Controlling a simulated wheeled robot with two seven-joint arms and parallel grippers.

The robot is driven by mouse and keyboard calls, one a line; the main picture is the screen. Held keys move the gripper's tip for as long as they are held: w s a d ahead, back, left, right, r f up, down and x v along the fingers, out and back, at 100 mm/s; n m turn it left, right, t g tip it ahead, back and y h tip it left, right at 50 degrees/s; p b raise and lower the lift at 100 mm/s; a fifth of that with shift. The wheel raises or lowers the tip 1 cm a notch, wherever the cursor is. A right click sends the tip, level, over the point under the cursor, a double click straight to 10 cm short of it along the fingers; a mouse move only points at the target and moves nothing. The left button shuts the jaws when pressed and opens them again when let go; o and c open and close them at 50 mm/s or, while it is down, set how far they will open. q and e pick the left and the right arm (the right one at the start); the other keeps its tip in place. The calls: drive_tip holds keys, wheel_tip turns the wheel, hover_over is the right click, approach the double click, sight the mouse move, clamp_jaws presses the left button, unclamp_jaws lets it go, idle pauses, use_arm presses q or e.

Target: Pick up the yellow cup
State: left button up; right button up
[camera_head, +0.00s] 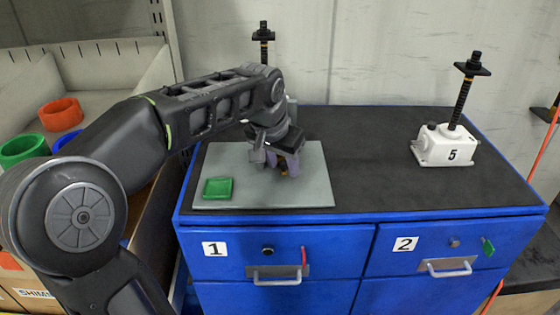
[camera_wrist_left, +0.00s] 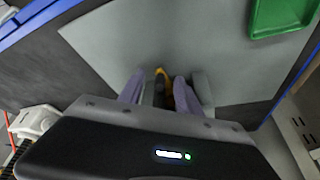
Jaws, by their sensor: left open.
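The yellow cup (camera_wrist_left: 163,76) shows only as a small yellow-orange patch between my left fingers in the left wrist view. Most of it is hidden by the gripper. In the head view, the fingers and wrist cover nearly all of it. My left gripper (camera_head: 284,165) points down over the grey mat (camera_head: 318,190) on the blue cabinet. Its purple-grey fingers are open on either side of the cup; I cannot tell whether they touch it. My right gripper is not in view.
A green square tray (camera_head: 217,188) lies on the mat's front left. A bin at left holds orange (camera_head: 61,113), green and blue rings. The cabinet's middle is clear.

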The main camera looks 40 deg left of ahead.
use_arm(q)
drive_tip(key=shift+c, duration=0.4)
clamp_jaws()
